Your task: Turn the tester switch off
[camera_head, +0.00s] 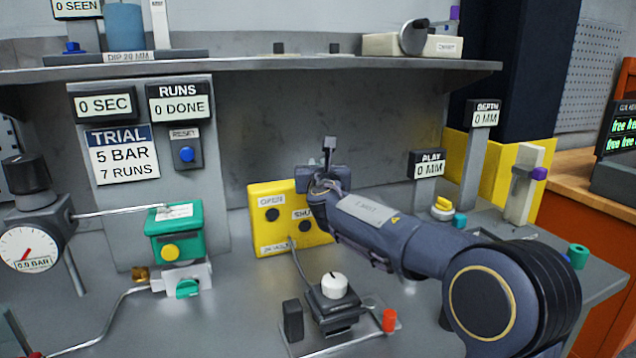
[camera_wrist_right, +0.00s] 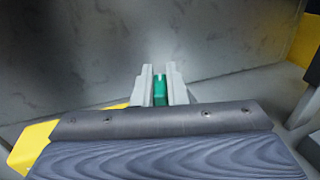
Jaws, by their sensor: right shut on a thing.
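My right gripper (camera_head: 329,145) is raised in front of the grey back wall, above the yellow box (camera_head: 268,215) with OPEN and SHUT buttons. In the right wrist view its two fingers (camera_wrist_right: 160,88) are shut on a small green piece (camera_wrist_right: 160,90), with only a narrow part of it showing. I cannot make out that piece in the head view. A dark block with a white knob (camera_head: 334,285) stands on the bench below my right arm. No part in view is readably labelled as the tester switch. My left gripper is not in view.
A green actuator (camera_head: 175,233) on a valve and a pressure gauge (camera_head: 28,249) reading 0.0 BAR stand at left. A shelf (camera_head: 250,66) overhangs the bench. DEPTH (camera_head: 486,113) and PLAY (camera_head: 429,165) displays stand at right. A red cylinder (camera_head: 389,320) stands beside the knob.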

